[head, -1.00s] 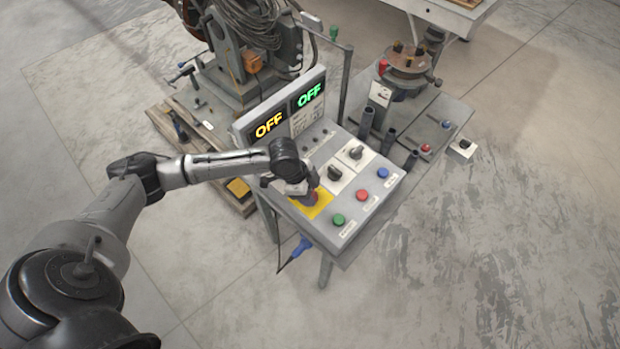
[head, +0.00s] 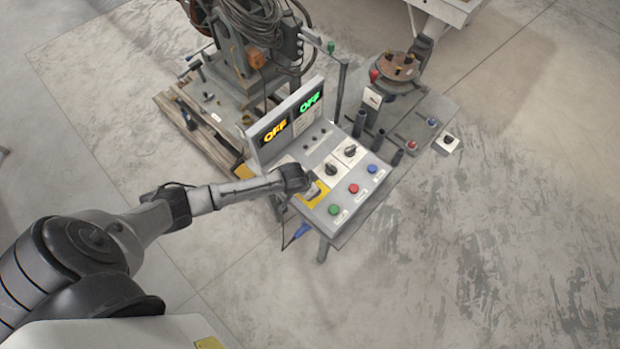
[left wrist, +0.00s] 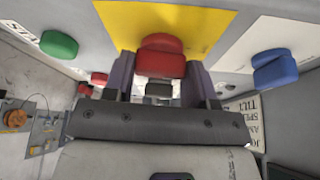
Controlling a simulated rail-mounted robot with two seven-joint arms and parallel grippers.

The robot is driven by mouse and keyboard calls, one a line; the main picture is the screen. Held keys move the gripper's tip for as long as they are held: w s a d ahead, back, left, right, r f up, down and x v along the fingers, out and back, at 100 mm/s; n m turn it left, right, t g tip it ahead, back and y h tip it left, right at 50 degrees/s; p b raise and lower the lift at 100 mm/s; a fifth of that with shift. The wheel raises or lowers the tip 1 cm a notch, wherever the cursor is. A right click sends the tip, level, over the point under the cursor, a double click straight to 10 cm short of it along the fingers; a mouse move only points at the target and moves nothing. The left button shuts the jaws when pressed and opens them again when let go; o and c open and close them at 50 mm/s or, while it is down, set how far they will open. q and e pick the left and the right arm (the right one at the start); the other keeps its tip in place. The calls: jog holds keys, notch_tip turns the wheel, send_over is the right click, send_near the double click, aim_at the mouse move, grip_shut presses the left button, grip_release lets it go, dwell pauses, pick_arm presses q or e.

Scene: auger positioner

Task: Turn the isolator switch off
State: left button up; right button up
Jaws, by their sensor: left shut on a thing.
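The isolator switch is a red knob (left wrist: 161,56) on a yellow plate (left wrist: 205,22) in the left wrist view. In the head view the yellow plate (head: 318,199) shows at the near left part of the control panel, and the knob is mostly hidden behind my gripper. My left gripper (left wrist: 160,80) has one finger on each side of the red knob and is shut on it. In the head view the left gripper (head: 311,188) is over the plate. My right gripper is in neither view.
The sloped control panel (head: 325,145) carries black selector knobs (head: 331,169) and green (head: 335,210), red (head: 353,188) and blue (head: 372,169) buttons close by. Open floor lies at the right.

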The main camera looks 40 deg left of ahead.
pick_arm(q)
jog(key=shift+d+r+n+y+p, duration=0.15)
jog(key=shift+n+y+p, duration=0.15)
jog(key=shift+n+p, duration=0.5)
jog(key=o, duration=0.9)
jog(key=shift+p+v, duration=0.4)
jog(key=shift+v, duration=6.45)
